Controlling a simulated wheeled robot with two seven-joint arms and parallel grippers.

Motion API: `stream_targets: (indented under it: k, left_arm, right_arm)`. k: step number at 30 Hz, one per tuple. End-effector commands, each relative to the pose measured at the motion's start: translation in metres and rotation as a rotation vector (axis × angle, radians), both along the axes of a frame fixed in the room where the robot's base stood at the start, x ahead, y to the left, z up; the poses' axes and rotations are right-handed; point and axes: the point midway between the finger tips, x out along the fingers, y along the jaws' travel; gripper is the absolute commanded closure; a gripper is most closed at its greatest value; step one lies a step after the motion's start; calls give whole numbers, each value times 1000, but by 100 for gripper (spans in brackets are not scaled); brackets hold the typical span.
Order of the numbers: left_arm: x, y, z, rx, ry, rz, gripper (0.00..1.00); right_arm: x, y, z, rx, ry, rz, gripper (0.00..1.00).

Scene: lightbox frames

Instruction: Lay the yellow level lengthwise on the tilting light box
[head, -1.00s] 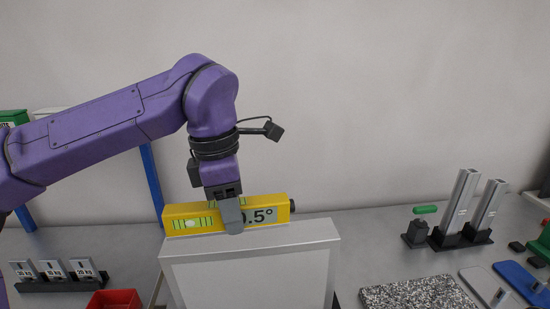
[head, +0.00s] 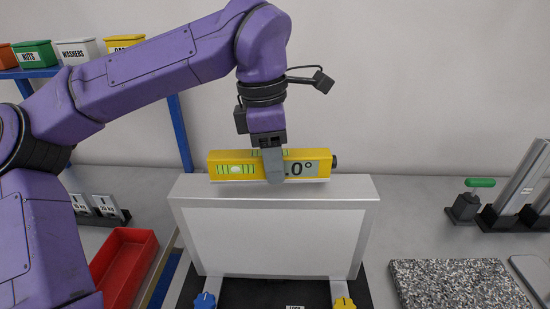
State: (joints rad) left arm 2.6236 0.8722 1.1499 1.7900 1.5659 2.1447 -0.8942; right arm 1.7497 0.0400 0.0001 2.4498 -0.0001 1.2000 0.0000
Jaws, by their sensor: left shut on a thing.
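The yellow level (head: 222,158) has green vials and a grey display partly covered by a finger, with "0°" readable. My left gripper (head: 273,178) is shut on the middle of the level. The level runs left to right, parallel to the top edge of the light box (head: 275,240). The light box has a pale front panel in a silver frame. The level's lower edge appears just at the back of the box's top; I cannot tell whether they touch. My right gripper is not in view.
A red tray (head: 126,262) stands left of the box. Blue (head: 204,301) and yellow (head: 344,303) knobs sit at its foot. A granite slab (head: 455,284) and upright metal posts (head: 522,185) are at right. Bins (head: 76,52) stand on a blue rack.

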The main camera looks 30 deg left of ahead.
Motion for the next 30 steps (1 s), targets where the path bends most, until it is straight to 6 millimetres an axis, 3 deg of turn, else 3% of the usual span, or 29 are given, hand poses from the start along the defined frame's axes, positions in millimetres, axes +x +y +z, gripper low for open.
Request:
stream_targets:
  k: [29, 30]
  left_arm:
    - [0, 0, -14, 0, -1, -1, 100]
    - [0, 0, -13, 0, -1, -1, 49]
  right_arm:
    - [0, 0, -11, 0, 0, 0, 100]
    - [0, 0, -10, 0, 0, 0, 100]
